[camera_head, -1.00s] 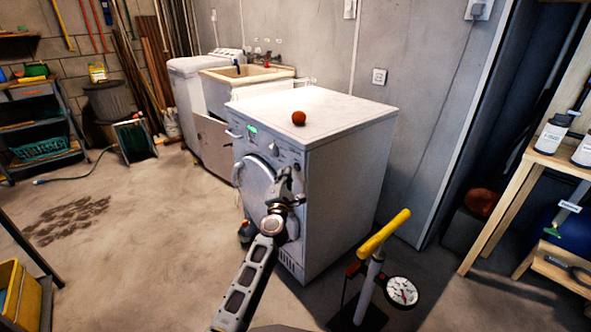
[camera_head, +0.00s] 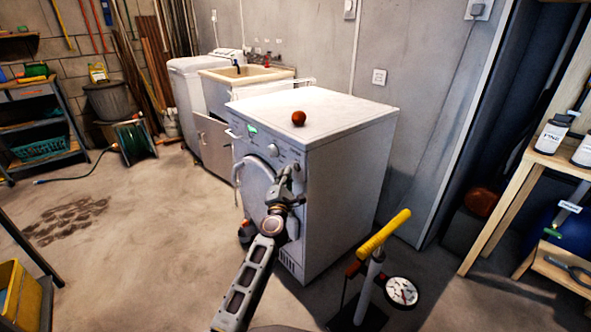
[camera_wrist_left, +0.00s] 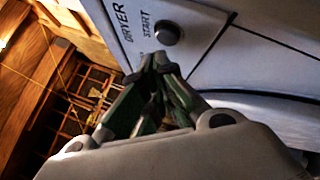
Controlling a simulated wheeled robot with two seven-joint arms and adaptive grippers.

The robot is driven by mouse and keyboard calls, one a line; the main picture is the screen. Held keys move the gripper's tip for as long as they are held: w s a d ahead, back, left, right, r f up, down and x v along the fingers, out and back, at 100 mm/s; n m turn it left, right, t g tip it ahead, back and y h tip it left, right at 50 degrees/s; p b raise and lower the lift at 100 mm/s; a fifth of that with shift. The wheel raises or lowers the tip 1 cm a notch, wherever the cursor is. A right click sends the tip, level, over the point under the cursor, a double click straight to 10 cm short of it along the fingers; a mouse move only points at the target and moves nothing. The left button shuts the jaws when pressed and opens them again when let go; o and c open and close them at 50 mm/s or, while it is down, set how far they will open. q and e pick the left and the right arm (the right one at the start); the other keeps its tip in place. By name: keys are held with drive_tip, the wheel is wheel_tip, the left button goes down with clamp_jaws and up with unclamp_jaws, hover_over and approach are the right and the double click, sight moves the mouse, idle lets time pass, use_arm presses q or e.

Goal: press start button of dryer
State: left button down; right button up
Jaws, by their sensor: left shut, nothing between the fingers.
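The white dryer (camera_head: 345,175) stands in the middle of the head view, with a round door and a knob on its front panel. In the left wrist view, the dark round start button (camera_wrist_left: 167,33) sits on the panel beside the words "DRYER" and "START". My left gripper (camera_head: 285,172) is in front of the dryer's front panel. In the left wrist view its fingertips (camera_wrist_left: 160,62) are together and empty, just below the button. I cannot tell whether they touch the panel. My right gripper is not in view.
A red ball-like item (camera_head: 298,118) lies on the dryer top. A yellow-handled pump with a gauge (camera_head: 402,291) stands on the floor right of the dryer. A sink (camera_head: 247,74) is behind left. A wooden shelf (camera_head: 530,165) is at the right. The left floor is mostly clear.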

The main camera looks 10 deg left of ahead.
use_arm(q)
drive_tip(key=shift+w+d, duration=0.5)
drive_tip(key=shift+w, duration=0.15)
idle(1.4)
drive_tip(key=shift+s+a, duration=0.1)
drive_tip(key=shift+s, duration=0.05)
idle(0.3)
drive_tip(key=shift+s+a+p, duration=0.3)
drive_tip(key=shift+s+a, duration=0.1)
drive_tip(key=shift+s, duration=0.1)
drive_tip(key=shift+s, duration=0.1)
drive_tip(key=shift+s+a+p, duration=0.45)
drive_tip(key=shift+s+a, duration=0.35)
drive_tip(key=shift+s, duration=0.15)
drive_tip(key=shift+s+a+p, duration=0.45)
drive_tip(key=shift+s+a, duration=0.3)
drive_tip(key=shift+s, duration=0.2)
